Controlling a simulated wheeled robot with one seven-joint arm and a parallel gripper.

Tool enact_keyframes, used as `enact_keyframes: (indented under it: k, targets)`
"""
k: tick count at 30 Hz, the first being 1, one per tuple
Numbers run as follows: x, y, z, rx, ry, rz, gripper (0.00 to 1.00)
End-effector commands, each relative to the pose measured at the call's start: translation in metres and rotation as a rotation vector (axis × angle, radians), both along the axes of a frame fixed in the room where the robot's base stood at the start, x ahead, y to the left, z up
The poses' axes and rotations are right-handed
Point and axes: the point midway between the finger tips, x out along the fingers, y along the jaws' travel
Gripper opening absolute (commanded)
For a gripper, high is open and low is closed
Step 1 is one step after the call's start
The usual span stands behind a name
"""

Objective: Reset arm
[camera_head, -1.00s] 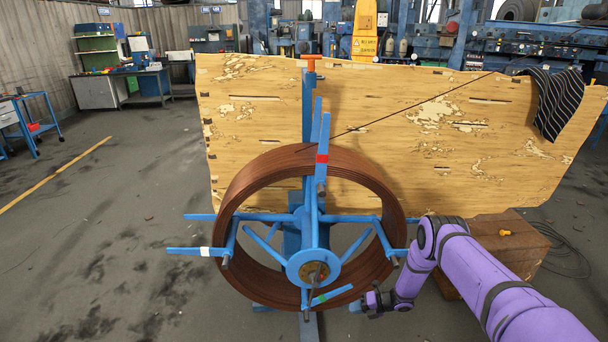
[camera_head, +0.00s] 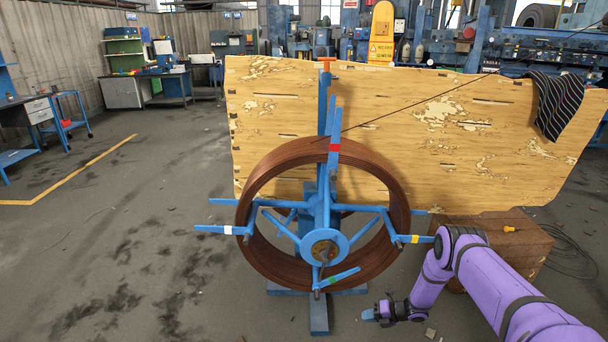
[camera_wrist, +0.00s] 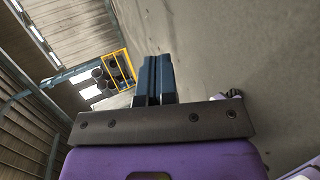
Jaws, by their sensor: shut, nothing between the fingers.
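My purple arm reaches in from the lower right of the head view, bent at the elbow. My gripper (camera_head: 372,314) hangs low near the floor, right of the reel's foot and apart from it. The wrist view shows its two dark blue fingers (camera_wrist: 155,75) side by side, shut with nothing held. The blue spiral pipe reel (camera_head: 324,248) stands upright on its blue base, with a coil of brown pipe (camera_head: 262,190) around its spokes. Its arm ends carry red, white, yellow and green marks.
A worn wooden board (camera_head: 400,120) stands behind the reel, with a striped dark cloth (camera_head: 555,103) over its right end. A brown box (camera_head: 515,238) sits on the floor behind my arm. Workbenches line the back.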

Motion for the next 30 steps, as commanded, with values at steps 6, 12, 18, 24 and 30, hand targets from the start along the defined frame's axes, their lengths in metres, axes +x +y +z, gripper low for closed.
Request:
enact_keyframes:
  k: [6,12,18,24,30]
  targets:
    - [0.02,-0.004,0.021,-0.025,0.003,-0.044,0.0]
    - [0.043,-0.009,0.046,-0.052,0.007,-0.101,0.0]
    - [0.074,-0.017,0.085,-0.091,0.015,-0.189,0.0]
    - [0.117,-0.03,0.154,-0.138,0.03,-0.342,0.0]
    - [0.153,-0.047,0.243,-0.174,0.061,-0.544,0.0]
